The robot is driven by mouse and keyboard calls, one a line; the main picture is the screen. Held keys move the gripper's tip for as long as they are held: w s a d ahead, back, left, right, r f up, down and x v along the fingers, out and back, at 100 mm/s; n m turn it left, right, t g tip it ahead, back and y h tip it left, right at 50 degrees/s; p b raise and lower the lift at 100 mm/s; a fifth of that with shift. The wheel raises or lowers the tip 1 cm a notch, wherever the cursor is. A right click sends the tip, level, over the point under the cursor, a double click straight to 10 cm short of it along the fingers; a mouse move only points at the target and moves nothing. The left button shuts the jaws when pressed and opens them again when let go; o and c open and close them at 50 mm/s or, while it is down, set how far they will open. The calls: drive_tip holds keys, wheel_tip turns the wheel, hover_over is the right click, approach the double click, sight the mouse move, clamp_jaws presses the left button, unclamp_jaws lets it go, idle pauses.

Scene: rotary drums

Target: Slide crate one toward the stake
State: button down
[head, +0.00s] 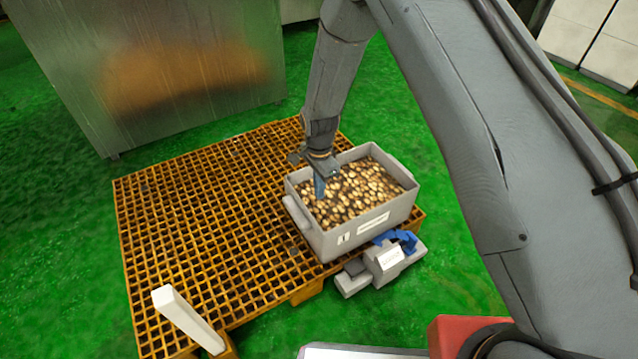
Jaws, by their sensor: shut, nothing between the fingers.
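I cannot tell whether the fingertips touch the wall or the contents.
A grey device with a blue part (385,262) is at the platform's near right edge, just in front of the crate. A large metal cabinet (190,80) stands behind the platform. The grid left of the crate is clear. Green floor (455,285) surrounds the platform.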

sight(311, 210)
wheel_tip(311, 210, down, 4)
drive_tip(key=shift+r+b, duration=0.1)
drive_tip(key=shift+b, duration=0.35)
drive_tip(key=s+a, duration=0.1)
drive_tip(key=a, duration=0.1)
drive_tip(key=shift+s+a+b, duration=0.3)
drive_tip(key=shift+s+b, duration=0.05)
drive_tip(key=shift+s, duration=0.05)
drive_tip(key=shift+s+a, duration=0.25)
drive_tip(key=shift+a, duration=0.1)
drive_tip(key=shift+s, duration=0.1)
